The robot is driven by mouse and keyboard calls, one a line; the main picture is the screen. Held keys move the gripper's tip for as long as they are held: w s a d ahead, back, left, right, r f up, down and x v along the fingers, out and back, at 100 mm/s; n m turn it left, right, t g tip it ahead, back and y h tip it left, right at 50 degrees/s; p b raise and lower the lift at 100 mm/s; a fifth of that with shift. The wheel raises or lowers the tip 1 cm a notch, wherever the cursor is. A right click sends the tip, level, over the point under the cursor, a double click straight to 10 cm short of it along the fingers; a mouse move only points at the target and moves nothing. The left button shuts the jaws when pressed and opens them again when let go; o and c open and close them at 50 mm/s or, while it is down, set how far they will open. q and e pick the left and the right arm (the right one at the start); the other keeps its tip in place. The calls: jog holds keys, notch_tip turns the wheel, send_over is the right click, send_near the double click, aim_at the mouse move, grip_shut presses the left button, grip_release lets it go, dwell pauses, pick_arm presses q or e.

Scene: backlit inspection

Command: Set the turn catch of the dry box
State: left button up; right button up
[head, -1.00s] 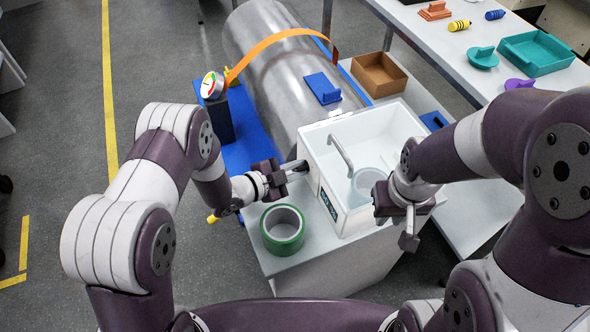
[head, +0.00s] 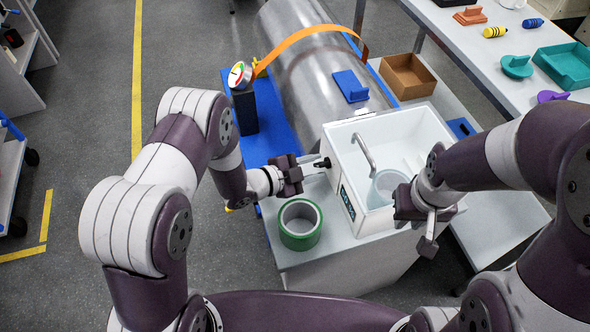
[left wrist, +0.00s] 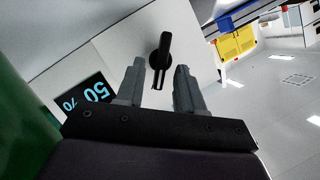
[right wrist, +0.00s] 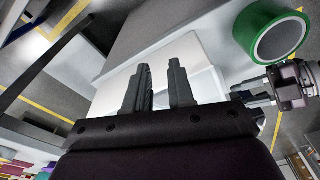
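The dry box (head: 352,227) is white, with an open top and a dark display panel on its left side. The panel (left wrist: 88,94) reads 50 % in the left wrist view. The black turn catch (head: 322,163) sticks out of that left side; in the left wrist view the catch (left wrist: 164,48) lies beyond the fingertips. My left gripper (head: 302,172) is open and empty, just left of the catch and apart from it. My right gripper (head: 428,228) is at the box's front right; its fingers (right wrist: 162,75) are apart over white surface. I cannot tell whether they touch it.
A green tape roll (head: 300,240) stands close below my left gripper. A metal cylinder (head: 310,75), gauge (head: 240,75) and brown tray (head: 408,75) lie behind.

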pick_arm(q)
jog(key=v, duration=1.1)
jog(key=shift+p, duration=0.3)
jog(key=shift+s, duration=0.15)
